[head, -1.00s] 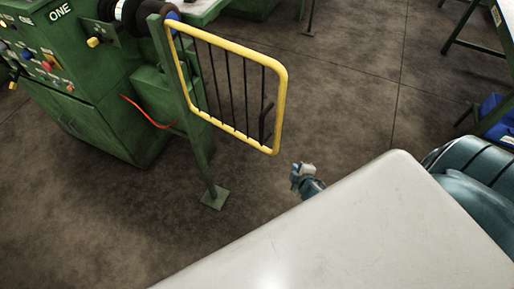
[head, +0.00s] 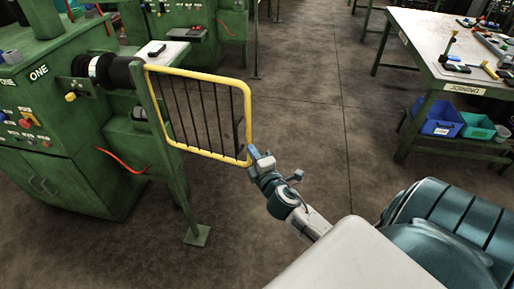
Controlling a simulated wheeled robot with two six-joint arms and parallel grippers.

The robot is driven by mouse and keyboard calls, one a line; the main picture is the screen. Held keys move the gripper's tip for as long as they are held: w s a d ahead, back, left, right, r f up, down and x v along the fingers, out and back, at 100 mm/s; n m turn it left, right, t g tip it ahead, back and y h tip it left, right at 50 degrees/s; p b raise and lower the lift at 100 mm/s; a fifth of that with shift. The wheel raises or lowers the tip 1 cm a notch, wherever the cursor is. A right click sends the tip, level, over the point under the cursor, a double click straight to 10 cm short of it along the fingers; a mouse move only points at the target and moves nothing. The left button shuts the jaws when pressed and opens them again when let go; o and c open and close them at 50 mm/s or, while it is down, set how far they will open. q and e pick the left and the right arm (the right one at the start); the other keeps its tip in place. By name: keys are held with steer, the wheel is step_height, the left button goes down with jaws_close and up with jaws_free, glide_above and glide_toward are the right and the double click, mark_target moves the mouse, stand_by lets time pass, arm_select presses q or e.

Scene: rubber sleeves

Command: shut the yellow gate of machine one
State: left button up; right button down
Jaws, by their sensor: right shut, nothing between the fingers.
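The yellow gate (head: 246,110) of machine one has a yellow tube frame and dark upright bars. It hangs from a green post (head: 175,160) and stands out to the right of it, away from the green machine (head: 75,180) marked ONE. My right gripper (head: 261,158) is shut and empty at the gate's lower right corner. It is very close to the yellow frame; I cannot tell whether it touches. My left gripper is out of view.
A table (head: 440,55) marked JOINING stands at the upper right, with a blue bin (head: 440,121) on its lower shelf. A red cable (head: 122,160) hangs by the machine. The floor right of the gate is clear.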

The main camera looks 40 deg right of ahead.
mark_target(242, 135)
steer(key=x, duration=0.1)
steer(key=p+x, duration=0.1)
steer(key=x, duration=0.1)
steer(key=shift+w+a+r, duration=0.1)
steer(key=shift+w+r, duration=0.1)
steer(key=shift+w, duration=0.15)
steer(key=shift+w+d+f, duration=0.2)
steer(key=shift+w, duration=0.25)
